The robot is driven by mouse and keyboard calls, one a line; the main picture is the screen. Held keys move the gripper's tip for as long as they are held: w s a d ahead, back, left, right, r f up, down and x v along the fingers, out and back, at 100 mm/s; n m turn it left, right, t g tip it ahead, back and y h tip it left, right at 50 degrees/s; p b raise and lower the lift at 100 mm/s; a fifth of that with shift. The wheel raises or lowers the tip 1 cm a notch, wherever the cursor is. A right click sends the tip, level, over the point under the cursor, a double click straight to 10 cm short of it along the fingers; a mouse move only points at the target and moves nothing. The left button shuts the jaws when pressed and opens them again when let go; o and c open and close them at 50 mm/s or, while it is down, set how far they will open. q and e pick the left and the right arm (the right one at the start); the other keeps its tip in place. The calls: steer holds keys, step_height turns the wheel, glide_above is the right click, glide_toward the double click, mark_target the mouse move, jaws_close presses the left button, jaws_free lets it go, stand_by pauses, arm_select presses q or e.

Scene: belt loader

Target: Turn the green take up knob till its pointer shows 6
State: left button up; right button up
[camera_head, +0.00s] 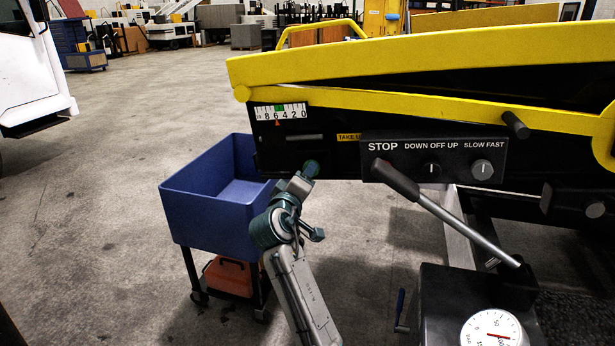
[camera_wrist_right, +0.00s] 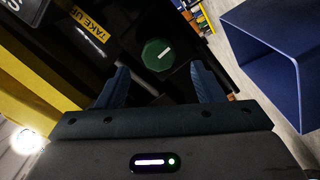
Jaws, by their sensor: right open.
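The green take up knob (camera_head: 311,168) is on the lower left of the black machine side, partly hidden by my right gripper (camera_head: 301,184). In the right wrist view the knob (camera_wrist_right: 158,55) is an eight-sided green cap with a small white mark. It appears just beyond and between the fingertips of my open right gripper (camera_wrist_right: 159,68), with dark gaps on both sides. The white scale (camera_head: 280,111) above has numbers down to 0 and a green patch. Its red pointer (camera_head: 277,122) is at about 6; the exact reading is too small to tell. My left gripper is not in view.
A blue bin (camera_head: 205,205) on a cart stands left of the knob. A round gauge (camera_head: 493,330) is at the lower right. Open floor lies at left.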

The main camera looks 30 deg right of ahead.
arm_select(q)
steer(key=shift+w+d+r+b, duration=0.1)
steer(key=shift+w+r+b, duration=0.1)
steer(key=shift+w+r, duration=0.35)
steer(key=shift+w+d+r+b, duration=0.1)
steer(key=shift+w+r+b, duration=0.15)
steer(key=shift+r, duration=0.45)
arm_select(e)
steer(key=v, duration=0.6)
